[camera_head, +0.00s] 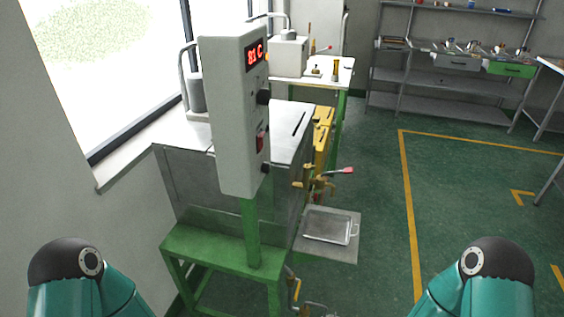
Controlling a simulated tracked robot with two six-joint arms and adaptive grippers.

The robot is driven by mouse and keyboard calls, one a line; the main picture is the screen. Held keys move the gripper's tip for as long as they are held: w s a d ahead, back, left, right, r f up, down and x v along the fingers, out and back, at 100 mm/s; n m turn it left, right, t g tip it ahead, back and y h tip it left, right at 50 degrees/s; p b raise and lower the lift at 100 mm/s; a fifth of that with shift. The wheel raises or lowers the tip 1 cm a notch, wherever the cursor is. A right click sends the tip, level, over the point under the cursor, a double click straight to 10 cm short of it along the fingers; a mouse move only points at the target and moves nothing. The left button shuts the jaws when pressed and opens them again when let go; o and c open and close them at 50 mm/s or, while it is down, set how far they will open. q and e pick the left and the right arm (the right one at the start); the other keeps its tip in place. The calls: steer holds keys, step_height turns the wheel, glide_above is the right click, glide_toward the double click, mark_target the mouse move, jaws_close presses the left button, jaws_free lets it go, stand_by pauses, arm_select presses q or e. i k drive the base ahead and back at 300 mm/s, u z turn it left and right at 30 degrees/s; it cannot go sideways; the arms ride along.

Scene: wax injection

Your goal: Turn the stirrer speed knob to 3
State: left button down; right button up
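A tall light-grey control box (228,120) stands on a green post in the middle-left of the head view. Its narrow right face has a red display (254,54) that appears to read 81 C. Below it are an upper black knob (264,97), a red switch (261,141) and a lower black knob (265,168). The face is seen at a steep angle, so knob markings and pointer positions cannot be read. I cannot tell which knob sets the stirrer speed. Teal parts of my two arms show at the bottom corners; neither gripper is in view.
A grey metal tank (180,177) stands behind the box on a green frame (215,244). A window wall is at left. Green floor is open at right; shelves (450,87) stand behind.

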mark_target(266, 167)
steer(key=i, duration=0.85)
steer(key=u, duration=0.05)
